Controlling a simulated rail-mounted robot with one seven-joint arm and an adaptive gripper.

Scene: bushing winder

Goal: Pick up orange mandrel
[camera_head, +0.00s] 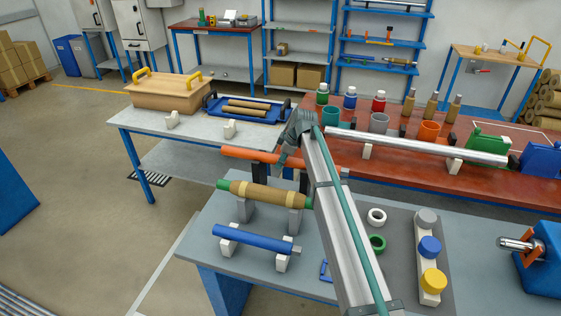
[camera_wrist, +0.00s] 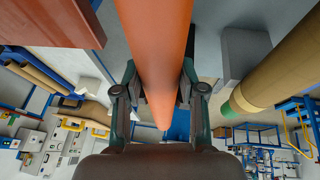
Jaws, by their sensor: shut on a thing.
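The orange mandrel (camera_head: 250,154) is a long orange rod near the middle of the head view, above the back edge of the grey bench. My gripper (camera_head: 287,158) is at its right part, with the arm reaching in from the front. In the wrist view the orange mandrel (camera_wrist: 155,60) runs lengthwise between the two fingers of my gripper (camera_wrist: 158,95), which are shut on it from both sides. The mandrel's right end is partly hidden by my arm in the head view. I cannot tell whether it touches its supports.
A tan-wound mandrel with green ends (camera_head: 262,194) and a blue mandrel (camera_head: 252,238) lie on stands in front of the orange one. A long silver bar (camera_head: 420,146) lies on the red table behind. Rings (camera_head: 377,216) and a coloured spool row (camera_head: 429,247) stand to the right.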

